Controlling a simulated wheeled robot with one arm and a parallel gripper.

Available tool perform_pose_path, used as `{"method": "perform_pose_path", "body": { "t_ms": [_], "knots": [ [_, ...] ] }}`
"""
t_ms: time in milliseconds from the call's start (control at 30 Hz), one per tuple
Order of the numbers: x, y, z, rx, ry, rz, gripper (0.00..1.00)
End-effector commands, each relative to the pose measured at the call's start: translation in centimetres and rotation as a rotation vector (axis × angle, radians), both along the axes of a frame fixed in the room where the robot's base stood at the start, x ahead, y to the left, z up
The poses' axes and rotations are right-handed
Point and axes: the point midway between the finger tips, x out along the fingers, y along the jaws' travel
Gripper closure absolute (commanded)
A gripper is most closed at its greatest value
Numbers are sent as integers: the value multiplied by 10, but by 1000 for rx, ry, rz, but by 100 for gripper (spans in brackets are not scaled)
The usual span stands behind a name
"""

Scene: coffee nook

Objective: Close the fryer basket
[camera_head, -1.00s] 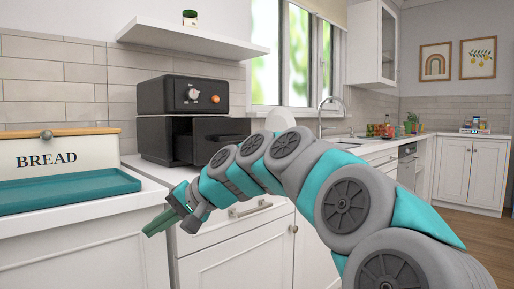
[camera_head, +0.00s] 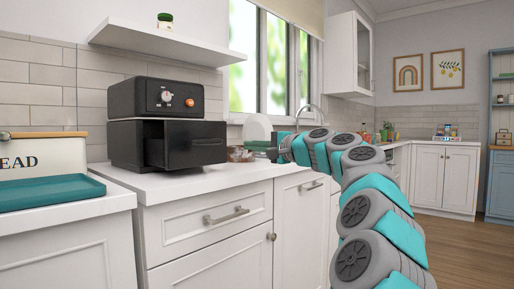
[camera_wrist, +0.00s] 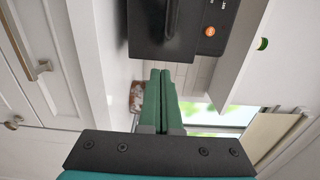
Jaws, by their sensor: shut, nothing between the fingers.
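The black fryer (camera_head: 155,97) stands on the white counter, with an orange knob and a dial on its upper front. Its basket (camera_head: 200,146) is a dark drawer pulled out from the lower front, leaving a gap at its left side. My gripper (camera_head: 271,153) is to the right of the basket, apart from it, above the counter. In the wrist view, the green fingers (camera_wrist: 161,92) are together and empty. The basket front with its handle (camera_wrist: 172,22) shows in the wrist view at the top, beyond the fingertips.
A teal tray (camera_head: 50,194) and a bread box (camera_head: 45,155) are on the left counter. A shelf (camera_head: 165,42) hangs above. The counter in front of the basket is clear.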

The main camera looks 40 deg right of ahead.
Motion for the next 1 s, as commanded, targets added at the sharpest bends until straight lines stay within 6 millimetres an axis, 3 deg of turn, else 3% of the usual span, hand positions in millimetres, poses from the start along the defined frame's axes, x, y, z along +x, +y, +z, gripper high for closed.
{"method": "perform_pose_path", "body": {
  "t_ms": [300, 500, 700, 1000],
  "knots": [
    [58, 5, -3, -1, 5, 2, 100],
    [81, 6, -1, -1, 2, 1, 100],
    [93, 8, -1, -2, 2, 2, 100],
    [95, 9, 0, -1, 1, 2, 100]
  ]
}}
